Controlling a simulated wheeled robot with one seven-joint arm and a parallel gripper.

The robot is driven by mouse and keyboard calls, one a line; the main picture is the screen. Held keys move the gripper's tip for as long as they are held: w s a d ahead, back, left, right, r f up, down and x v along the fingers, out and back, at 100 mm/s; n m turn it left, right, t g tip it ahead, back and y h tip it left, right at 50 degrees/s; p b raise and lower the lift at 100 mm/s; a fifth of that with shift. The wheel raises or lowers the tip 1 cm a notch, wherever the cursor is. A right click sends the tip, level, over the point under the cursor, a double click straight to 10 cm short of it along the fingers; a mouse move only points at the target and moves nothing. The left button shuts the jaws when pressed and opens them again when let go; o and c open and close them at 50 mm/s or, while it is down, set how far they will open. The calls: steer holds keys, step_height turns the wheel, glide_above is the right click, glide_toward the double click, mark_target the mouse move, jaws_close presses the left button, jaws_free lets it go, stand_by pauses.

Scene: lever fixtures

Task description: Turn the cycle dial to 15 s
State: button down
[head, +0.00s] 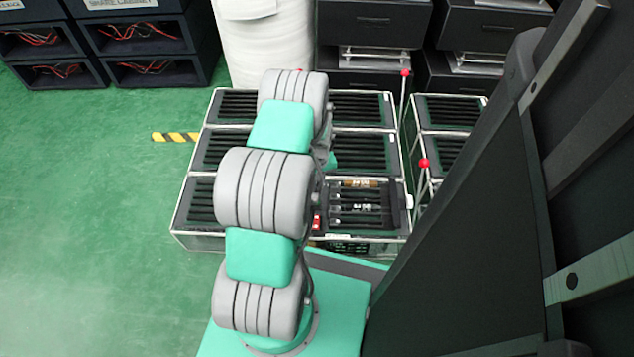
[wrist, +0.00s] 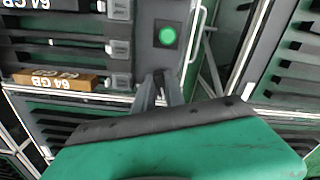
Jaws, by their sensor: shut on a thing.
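In the wrist view my gripper (wrist: 160,78) reaches to the dark panel at the edge of the rack. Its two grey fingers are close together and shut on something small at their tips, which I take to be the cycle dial. The dial is hidden by the fingers, so its pointer and the 15 s mark cannot be read. A lit green round button or lamp (wrist: 167,36) sits on the same panel just above the fingertips. In the head view my own arm hides the gripper and the dial.
The low rack (head: 190,215) has slotted bays, one with modules; a 64 GB module (wrist: 55,80) shows left of my fingers. Levers with red knobs (head: 423,162) stand at its right. A dark cabinet (head: 480,230) rises close on the right. Green floor (head: 90,200) is free at left.

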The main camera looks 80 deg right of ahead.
mark_target(318, 185)
steer(key=n, duration=0.3)
steer(key=shift+s+n, duration=0.1)
steer(key=shift+n, duration=0.3)
steer(key=n, duration=0.4)
steer(key=shift+d+p, duration=0.15)
steer(key=shift+p, duration=0.2)
steer(key=shift+n, duration=0.3)
steer(key=c, duration=1.4)
jaws_free()
step_height(318, 185, up, 8)
steer(key=p, duration=0.3)
steer(key=shift+f, duration=0.1)
